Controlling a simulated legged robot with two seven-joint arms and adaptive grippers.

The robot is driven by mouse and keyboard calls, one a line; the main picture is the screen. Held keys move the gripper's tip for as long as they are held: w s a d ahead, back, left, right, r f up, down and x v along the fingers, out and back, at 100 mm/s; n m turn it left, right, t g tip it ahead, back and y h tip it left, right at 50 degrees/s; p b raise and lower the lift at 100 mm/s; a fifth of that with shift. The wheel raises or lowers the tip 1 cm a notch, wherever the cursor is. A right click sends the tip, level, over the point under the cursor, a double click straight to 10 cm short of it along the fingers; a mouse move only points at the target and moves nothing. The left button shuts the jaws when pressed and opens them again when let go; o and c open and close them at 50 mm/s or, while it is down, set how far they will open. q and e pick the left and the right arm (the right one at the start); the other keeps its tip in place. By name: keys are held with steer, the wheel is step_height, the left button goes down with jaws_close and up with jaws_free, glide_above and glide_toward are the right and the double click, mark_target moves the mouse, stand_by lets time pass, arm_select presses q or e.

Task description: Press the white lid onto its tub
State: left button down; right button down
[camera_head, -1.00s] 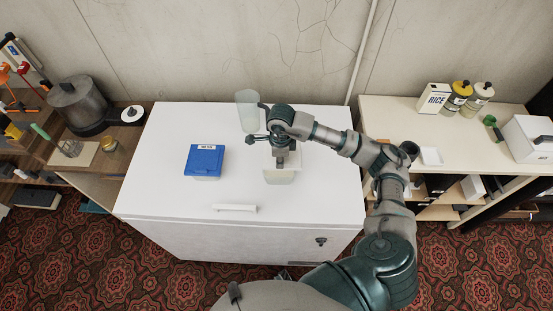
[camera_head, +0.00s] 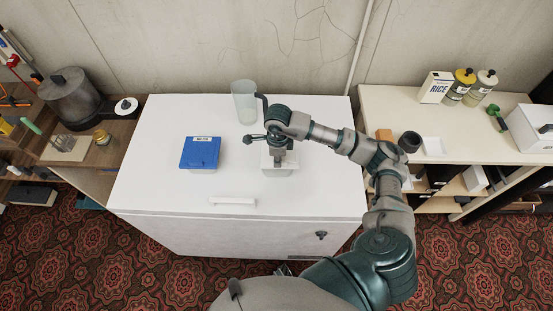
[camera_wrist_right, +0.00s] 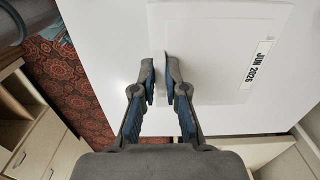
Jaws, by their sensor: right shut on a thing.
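The white lid (camera_wrist_right: 215,45) fills much of the right wrist view and carries a "JUN 2026" label. My right gripper (camera_wrist_right: 160,88) is shut on a part of the lid at its near left side. In the head view, my right gripper (camera_head: 280,160) points down over the pale tub (camera_head: 279,173) on the white chest top. The lid lies over the tub's mouth, partly hidden by the gripper. I cannot tell whether its rim is seated all round. My left gripper is not in view.
A blue-lidded tub (camera_head: 201,153) stands left of the pale tub on the white chest (camera_head: 150,185). A clear pitcher (camera_head: 244,102) stands close behind my right gripper. A white handle (camera_head: 232,201) is near the front edge. The chest's front left is clear.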

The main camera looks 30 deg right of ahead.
steer(key=shift+a+r, duration=0.1)
steer(key=shift+a, duration=0.45)
steer(key=shift+a+r, duration=0.2)
steer(key=shift+a, duration=0.05)
steer(key=shift+d, duration=0.1)
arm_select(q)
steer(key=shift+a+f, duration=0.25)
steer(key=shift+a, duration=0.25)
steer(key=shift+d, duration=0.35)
arm_select(e)
steer(key=shift+d, duration=0.15)
arm_select(q)
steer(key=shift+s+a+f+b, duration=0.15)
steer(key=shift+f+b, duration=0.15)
steer(key=shift+b, duration=0.2)
arm_select(e)
steer(key=shift+a+f, duration=0.2)
steer(key=shift+a, duration=0.05)
